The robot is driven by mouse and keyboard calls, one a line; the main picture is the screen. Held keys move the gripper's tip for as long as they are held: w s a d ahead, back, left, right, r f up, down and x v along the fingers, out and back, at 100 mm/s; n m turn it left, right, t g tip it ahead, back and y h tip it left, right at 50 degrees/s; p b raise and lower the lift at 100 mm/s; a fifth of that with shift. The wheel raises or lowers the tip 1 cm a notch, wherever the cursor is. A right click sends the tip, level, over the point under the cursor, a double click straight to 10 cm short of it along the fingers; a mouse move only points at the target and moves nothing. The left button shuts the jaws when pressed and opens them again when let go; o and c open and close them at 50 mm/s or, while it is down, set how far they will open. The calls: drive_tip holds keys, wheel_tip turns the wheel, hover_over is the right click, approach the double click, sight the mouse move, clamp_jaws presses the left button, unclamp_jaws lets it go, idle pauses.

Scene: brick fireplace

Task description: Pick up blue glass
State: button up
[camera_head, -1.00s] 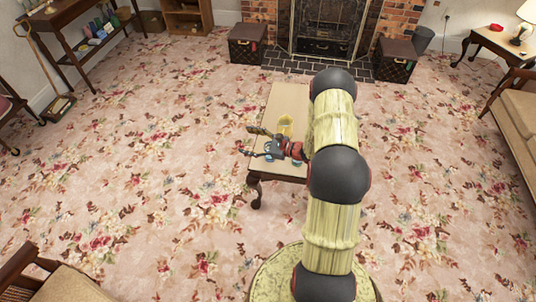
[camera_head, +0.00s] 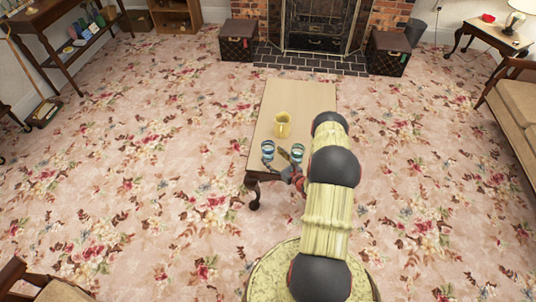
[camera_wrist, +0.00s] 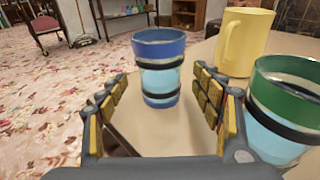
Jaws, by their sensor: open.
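The blue glass (camera_wrist: 159,68) stands upright on the light wooden table in the wrist view, with a blue rim band and dark rings. In the head view the glass (camera_head: 267,149) is near the table's front left corner. My gripper (camera_wrist: 160,100) is open, its yellow-padded fingers spread either side of the line to the glass. The glass is just ahead of and between the fingertips, not gripped. In the head view my gripper (camera_head: 282,162) is at the table's near edge, partly hidden by my arm.
A green-rimmed glass (camera_wrist: 284,108) stands close beside my right finger; it also shows in the head view (camera_head: 297,151). A yellow mug (camera_wrist: 243,42) stands behind it on the table (camera_head: 300,97). The table's far half is clear.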

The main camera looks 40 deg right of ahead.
sight(272, 156)
drive_tip(key=w+b, duration=0.1)
drive_tip(key=w, duration=0.1)
drive_tip(key=w+f, duration=0.1)
drive_tip(key=w, duration=0.1)
drive_tip(key=shift+d+f+b, duration=0.2)
drive_tip(key=shift+b, duration=0.15)
drive_tip(key=shift+r, duration=0.1)
drive_tip(key=shift+c, duration=1)
drive_tip(key=c, duration=1.1)
drive_tip(key=shift+c, duration=0.7)
